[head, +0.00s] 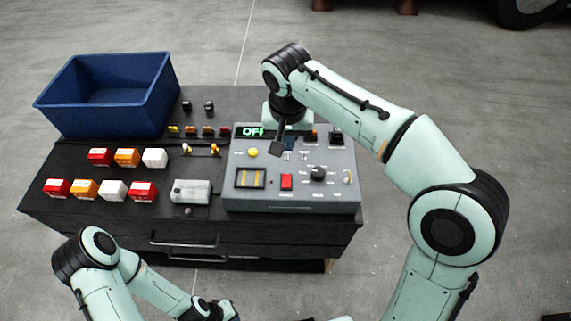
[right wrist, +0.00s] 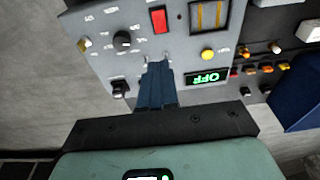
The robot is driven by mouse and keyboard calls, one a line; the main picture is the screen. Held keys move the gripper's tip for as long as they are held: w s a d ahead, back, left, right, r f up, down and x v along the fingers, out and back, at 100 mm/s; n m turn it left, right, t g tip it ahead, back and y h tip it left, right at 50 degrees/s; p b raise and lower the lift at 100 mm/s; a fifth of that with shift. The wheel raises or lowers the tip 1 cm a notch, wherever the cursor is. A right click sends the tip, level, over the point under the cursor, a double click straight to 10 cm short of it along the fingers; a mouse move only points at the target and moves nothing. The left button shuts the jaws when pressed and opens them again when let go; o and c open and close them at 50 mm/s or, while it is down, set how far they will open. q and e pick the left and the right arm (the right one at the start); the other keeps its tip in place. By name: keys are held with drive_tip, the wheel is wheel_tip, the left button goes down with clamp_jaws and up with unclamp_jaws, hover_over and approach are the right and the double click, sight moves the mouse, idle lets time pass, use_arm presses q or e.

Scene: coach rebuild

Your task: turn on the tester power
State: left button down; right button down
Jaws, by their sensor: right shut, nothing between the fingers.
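The tester (head: 335,200) is a grey box on the right of the dark cabinet. Its green display (head: 249,131) reads OFF, also in the right wrist view (right wrist: 207,77). A red switch (head: 287,182) sits on its front half, also in the right wrist view (right wrist: 158,20). A black knob (head: 318,173) and a small toggle (head: 347,177) are to its right. My right gripper (head: 277,150) is shut and empty over the panel, behind the red switch; its fingertips (right wrist: 156,64) appear near two small metal parts, contact unclear. My left gripper (head: 215,309) is low in front; its fingers are unclear.
A blue bin (head: 110,115) stands at the back left of the cabinet. Red, orange and white blocks (head: 114,190) lie left of the tester, with a grey box (head: 191,192) beside it. A yellow button (head: 253,152) is on the panel. Floor is open around the cabinet.

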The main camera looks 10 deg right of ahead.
sight(287, 174)
drive_tip(key=shift+f, duration=0.1)
